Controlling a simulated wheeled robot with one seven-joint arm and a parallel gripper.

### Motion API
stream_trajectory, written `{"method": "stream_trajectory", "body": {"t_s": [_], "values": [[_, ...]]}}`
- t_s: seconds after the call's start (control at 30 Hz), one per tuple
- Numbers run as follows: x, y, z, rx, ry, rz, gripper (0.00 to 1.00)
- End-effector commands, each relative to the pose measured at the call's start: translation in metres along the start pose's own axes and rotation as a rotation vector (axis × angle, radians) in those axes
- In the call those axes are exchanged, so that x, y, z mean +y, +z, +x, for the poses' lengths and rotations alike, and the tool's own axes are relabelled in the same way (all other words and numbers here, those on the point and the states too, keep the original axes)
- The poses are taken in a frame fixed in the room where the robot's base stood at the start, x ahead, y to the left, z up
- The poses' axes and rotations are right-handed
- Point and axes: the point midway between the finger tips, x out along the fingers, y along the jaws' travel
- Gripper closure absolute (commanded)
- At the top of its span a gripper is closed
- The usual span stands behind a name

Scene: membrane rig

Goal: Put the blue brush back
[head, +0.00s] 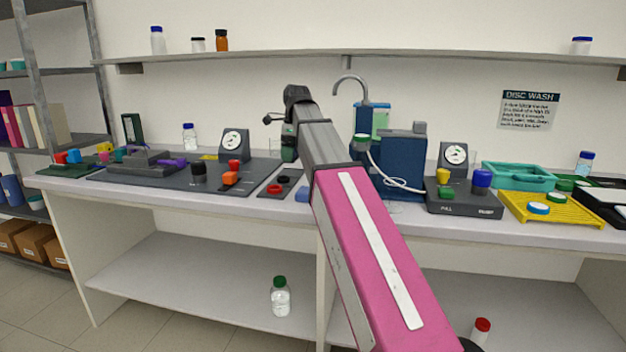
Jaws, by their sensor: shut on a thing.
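My gripper (288,150) hangs at the far end of my arm, over the back of the bench, just left of my forearm. It is small and partly covered by the arm. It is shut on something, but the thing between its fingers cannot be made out. A small blue piece (302,194) shows near the bench's front edge, beside the pink part of my arm. I cannot tell whether it is the blue brush. No other brush shape is clear, and my arm hides part of the middle of the bench.
On the bench (135,182), a dark mat with a gauge (234,146) and coloured knobs lies left of my arm. A blue tank (404,160), a second gauge (453,157), a teal tray (520,177) and a yellow rack (552,208) stand right. A tap (351,80) rises behind.

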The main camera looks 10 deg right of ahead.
Motion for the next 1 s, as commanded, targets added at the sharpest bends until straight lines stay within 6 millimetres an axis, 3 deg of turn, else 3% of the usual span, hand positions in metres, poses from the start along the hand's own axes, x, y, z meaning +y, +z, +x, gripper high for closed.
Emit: {"method": "stream_trajectory", "body": {"t_s": [0.17, 0.63, 0.8, 1.0], "values": [[-0.012, -0.007, 0.006, 0.001, 0.001, 0.002, 0.35], [-0.089, -0.055, 0.054, 0.000, 0.001, 0.002, 0.35], [-0.101, -0.063, 0.062, 0.000, 0.000, -0.001, 0.35], [-0.102, -0.066, 0.075, 0.001, 0.002, -0.001, 0.35]]}}
